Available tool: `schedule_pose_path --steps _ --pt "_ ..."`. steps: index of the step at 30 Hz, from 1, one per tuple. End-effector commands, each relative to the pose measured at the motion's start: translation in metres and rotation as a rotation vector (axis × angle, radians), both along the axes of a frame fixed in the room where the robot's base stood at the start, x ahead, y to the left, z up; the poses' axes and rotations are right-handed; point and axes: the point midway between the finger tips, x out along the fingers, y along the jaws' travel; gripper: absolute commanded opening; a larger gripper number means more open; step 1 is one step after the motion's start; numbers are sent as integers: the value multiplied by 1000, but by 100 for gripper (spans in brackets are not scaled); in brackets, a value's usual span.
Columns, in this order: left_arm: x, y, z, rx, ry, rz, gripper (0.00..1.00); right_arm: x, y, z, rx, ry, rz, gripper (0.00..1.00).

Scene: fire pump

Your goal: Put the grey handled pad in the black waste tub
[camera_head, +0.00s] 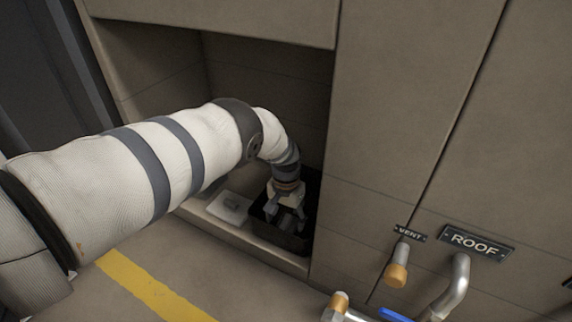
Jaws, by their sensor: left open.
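The black waste tub (297,243) stands on the floor of the recess in the beige cabinet, at its right end. My left gripper (287,218) points down over the tub with its fingers open, its tips at or inside the tub's opening. Dark grey shapes show between and below the fingers; I cannot tell whether the grey handled pad is among them. The inside of the tub is mostly hidden by the gripper and shadow. My right gripper is not in view.
A pale flat item (231,208) lies left of the tub on the recess floor. The recess has a front ledge, side walls and an overhanging panel. Pipes stand at lower right below the ROOF plate (476,243). A yellow line (150,287) marks the floor.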

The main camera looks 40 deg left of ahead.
Motion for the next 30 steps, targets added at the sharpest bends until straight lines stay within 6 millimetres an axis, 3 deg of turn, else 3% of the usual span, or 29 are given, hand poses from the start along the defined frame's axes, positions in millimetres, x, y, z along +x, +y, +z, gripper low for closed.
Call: schedule_pose_path --steps 3,6,12,30 --pt "1 0 48 0 -8 0 65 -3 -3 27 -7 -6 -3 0" --pt "2 0 77 0 -9 1 65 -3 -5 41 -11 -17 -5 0" --pt "1 0 112 0 -5 0 65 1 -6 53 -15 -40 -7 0" --pt "0 0 117 0 -1 0 65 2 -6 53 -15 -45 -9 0"
